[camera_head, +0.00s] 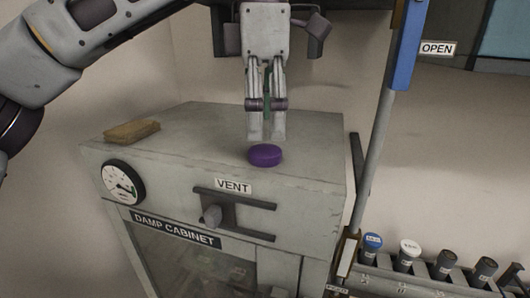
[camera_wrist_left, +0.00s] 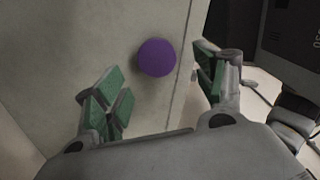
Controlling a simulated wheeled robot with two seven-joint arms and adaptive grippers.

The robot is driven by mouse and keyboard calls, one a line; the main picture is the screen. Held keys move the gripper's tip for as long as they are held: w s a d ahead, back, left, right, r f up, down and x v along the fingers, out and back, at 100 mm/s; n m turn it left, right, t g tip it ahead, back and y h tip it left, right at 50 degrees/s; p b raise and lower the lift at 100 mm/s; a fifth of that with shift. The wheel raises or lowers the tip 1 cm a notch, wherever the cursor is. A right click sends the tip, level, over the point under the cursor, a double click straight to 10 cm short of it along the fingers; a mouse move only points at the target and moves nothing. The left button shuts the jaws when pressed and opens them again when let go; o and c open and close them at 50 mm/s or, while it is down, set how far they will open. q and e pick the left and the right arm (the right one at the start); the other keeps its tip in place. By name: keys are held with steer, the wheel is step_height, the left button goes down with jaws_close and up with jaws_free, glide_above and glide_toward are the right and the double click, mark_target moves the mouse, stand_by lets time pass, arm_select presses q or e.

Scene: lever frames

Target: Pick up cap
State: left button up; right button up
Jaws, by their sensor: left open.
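A round purple cap (camera_head: 265,155) lies on top of the grey damp cabinet (camera_head: 210,140), near its front edge. My left gripper (camera_head: 266,137) points down just above and slightly behind the cap in the head view. In the left wrist view the cap (camera_wrist_left: 157,57) shows between the open fingers (camera_wrist_left: 160,90), beyond their tips, with nothing held. The fingers appear apart from the cap. My right gripper is not in view.
A tan block (camera_head: 131,131) lies at the cabinet top's left. A vent slider (camera_head: 212,215) and a gauge (camera_head: 123,183) are on the front.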

mark_target(262, 150)
arm_select(q)
steer(key=f, duration=0.3)
steer(key=shift+w+a+f, duration=0.15)
steer(key=shift+w+a, duration=0.05)
steer(key=shift+f, duration=0.8)
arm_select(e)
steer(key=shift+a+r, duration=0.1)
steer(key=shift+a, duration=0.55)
